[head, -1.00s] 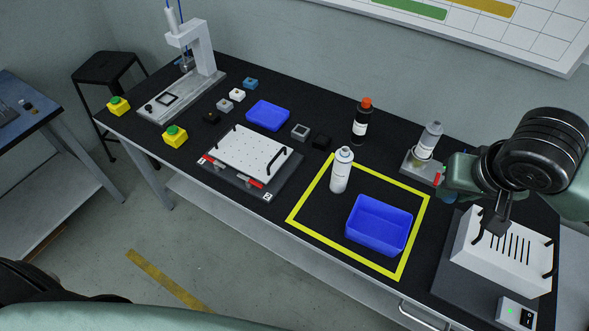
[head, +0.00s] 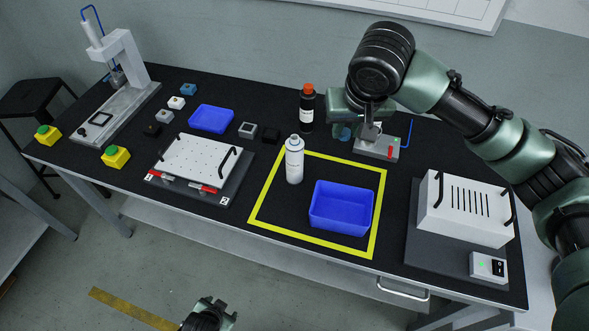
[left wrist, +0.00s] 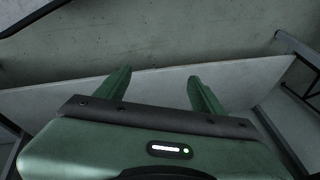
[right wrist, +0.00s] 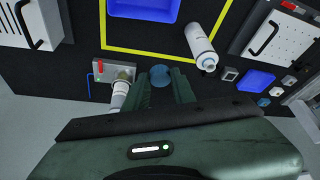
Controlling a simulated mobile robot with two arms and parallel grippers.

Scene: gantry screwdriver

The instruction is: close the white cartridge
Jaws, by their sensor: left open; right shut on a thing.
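A white cartridge (head: 294,162) stands upright inside the yellow outline; it also shows in the right wrist view (right wrist: 200,42). A second pale cylinder (right wrist: 119,94) is at the small grey fixture (head: 378,149); in the head view my right arm largely hides it. My right gripper (head: 344,122) is above the table beside this fixture. It is shut on a round blue piece (right wrist: 161,76), which shows between its fingertips, apart from the standing cartridge. My left gripper (left wrist: 158,84) is open and empty, low in front of the table; the head view shows it at the bottom edge (head: 212,312).
A black bottle with an orange cap (head: 307,108) stands behind the white cartridge. A blue bin (head: 340,222) is in the yellow outline. A white slotted box (head: 465,212) is at the right. A perforated plate (head: 200,160), small blocks and a press (head: 118,75) are at the left.

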